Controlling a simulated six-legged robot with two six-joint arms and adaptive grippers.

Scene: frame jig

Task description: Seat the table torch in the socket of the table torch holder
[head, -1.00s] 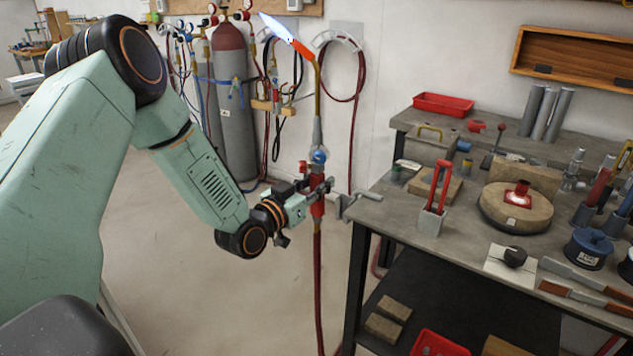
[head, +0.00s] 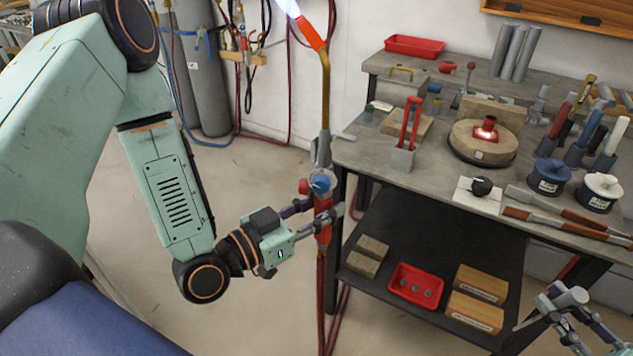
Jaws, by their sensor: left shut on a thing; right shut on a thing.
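My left gripper (head: 322,215) is shut on the table torch (head: 323,203) at its red handle. The torch stands upright, with a blue knob, a grey collar, a long brass neck and an orange tip with a blue-white flame at the top edge. A red hose hangs below it. A grey metal bracket (head: 346,137), perhaps the table torch holder, juts from the table's left edge behind the torch; its socket is hidden or too small to tell. My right gripper (head: 566,318), at the bottom right, is shut on a small grey thing, not clear enough to name.
The grey workbench (head: 447,187) carries a round brick turntable (head: 483,143) with a glowing red piece, a grey block with red-handled tongs (head: 403,158), and several tools. A red tray (head: 417,286) and bricks lie on its lower shelf. The floor left of the bench is open.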

